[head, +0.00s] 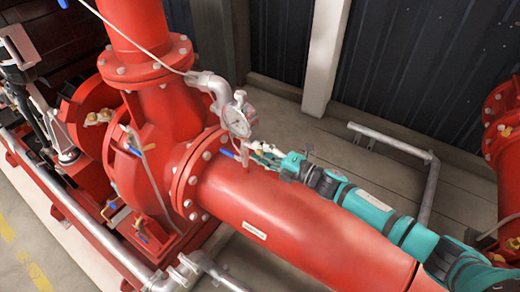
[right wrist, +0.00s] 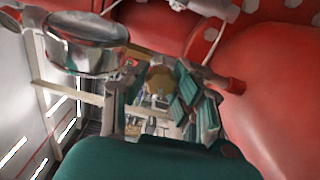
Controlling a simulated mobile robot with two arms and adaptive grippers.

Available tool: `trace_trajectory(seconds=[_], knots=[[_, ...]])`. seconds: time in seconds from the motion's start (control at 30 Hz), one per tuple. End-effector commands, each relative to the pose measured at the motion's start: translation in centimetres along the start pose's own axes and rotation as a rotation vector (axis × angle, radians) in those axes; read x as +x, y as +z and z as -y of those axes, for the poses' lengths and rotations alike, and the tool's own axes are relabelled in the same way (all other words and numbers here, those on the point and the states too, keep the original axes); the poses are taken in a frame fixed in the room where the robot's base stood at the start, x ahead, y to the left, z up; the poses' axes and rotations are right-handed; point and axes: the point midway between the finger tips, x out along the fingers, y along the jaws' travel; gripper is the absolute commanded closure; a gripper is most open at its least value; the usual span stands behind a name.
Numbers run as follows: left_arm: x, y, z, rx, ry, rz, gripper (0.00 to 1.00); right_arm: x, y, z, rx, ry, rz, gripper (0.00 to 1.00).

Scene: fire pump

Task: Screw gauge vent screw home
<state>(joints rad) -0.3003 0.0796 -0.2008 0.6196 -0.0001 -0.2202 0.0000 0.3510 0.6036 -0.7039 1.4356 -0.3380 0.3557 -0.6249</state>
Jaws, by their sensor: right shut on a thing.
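The pressure gauge (head: 238,122) has a round white dial in a silver case and stands above the big red pipe (head: 290,215). It also shows in the right wrist view as a shiny round case (right wrist: 85,42) at the upper left. My right gripper (head: 258,150) is just right of and below the gauge, at the end of my teal arm. In the right wrist view, a small brass-coloured piece (right wrist: 158,78), apparently the vent screw, sits between the fingers, and the gripper is shut on it. How deep its thread sits is hidden. My left gripper cannot be made out.
A blue-handled valve (head: 228,153) is close beside the gripper. A grey elbow pipe (head: 208,84) and a thin white hose run near the gauge. The red pump and bolted flange (head: 192,175) stand left. A grey rail (head: 390,138) is beyond my arm.

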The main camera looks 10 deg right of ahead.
Motion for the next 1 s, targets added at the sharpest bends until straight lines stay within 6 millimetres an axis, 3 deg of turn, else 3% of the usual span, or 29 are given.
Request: trace_trajectory(seconds=[1.0], knots=[[-2.5,-0.3,0.1,-0.001,-0.001,-0.001,0.48,0.0,-0.5,0.2,0.971,-0.008,-0.006,1.0]])
